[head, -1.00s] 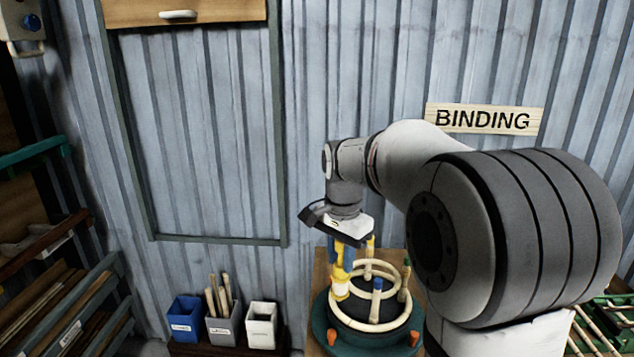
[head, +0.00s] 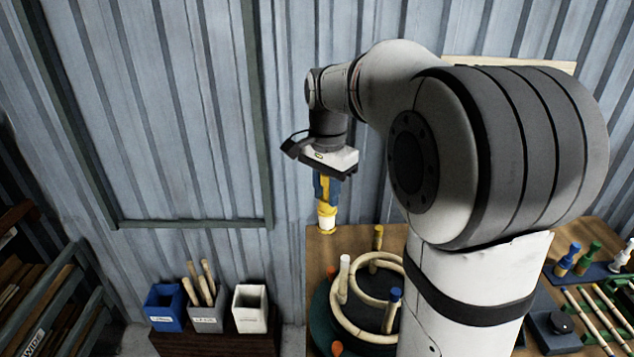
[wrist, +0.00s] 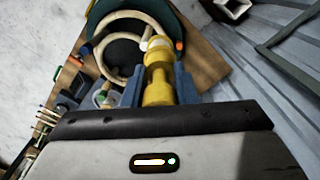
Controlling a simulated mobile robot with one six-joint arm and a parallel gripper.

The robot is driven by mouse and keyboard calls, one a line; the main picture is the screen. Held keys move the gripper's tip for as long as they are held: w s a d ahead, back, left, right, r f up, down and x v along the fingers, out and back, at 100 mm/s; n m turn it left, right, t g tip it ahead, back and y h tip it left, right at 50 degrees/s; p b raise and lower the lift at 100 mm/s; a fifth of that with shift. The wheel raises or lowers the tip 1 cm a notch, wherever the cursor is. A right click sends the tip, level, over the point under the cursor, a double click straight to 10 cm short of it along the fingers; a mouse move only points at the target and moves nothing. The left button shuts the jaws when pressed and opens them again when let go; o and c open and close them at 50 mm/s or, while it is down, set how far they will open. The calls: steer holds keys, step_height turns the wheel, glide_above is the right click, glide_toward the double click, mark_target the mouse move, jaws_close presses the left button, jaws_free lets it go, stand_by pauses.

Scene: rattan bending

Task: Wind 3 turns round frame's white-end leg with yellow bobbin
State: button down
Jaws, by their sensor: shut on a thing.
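The yellow bobbin (head: 327,218), with a pale band round its middle, hangs upright below my gripper (head: 327,190). My gripper is shut on it; the blue fingers clasp its sides, as the wrist view also shows on the bobbin (wrist: 158,88). The rattan frame (head: 347,322) has pale rings and upright legs with coloured ends, and sits on a dark round form. Its white-end leg (head: 343,278) stands at the left. The bobbin is apart from this leg, behind it and slightly left. My arm hides the frame's right side. I cannot make out any strand or turns on the leg.
The frame's yellow-end leg (head: 378,238) and blue-end leg (head: 393,310) stand near the white one. Orange pegs (head: 336,348) edge the green turntable. Blue, grey and white bins (head: 250,308) stand left of the wooden table (head: 320,246). More bobbins (head: 568,259) stand at right.

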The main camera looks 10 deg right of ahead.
step_height(320, 180, down, 16)
steer(key=b, duration=1.1)
steer(key=shift+s+a+r, duration=0.15)
steer(key=shift+a+r, duration=0.05)
steer(key=shift+a, duration=0.05)
steer(key=shift+s+a, duration=0.1)
steer(key=shift+s, duration=0.05)
steer(key=s+d+b, duration=0.1)
steer(key=s+d, duration=0.3)
steer(key=s, duration=0.2)
steer(key=w+d+p, duration=0.2)
steer(key=w+d, duration=0.2)
steer(key=d, duration=0.2)
steer(key=w+a+p, duration=0.2)
steer(key=w+a, duration=0.2)
steer(key=w, duration=0.2)
steer(key=s+a+b, duration=0.1)
steer(key=s+a, duration=0.2)
steer(key=a, duration=0.3)
steer(key=shift+s, duration=0.4)
stand_by(0.3)
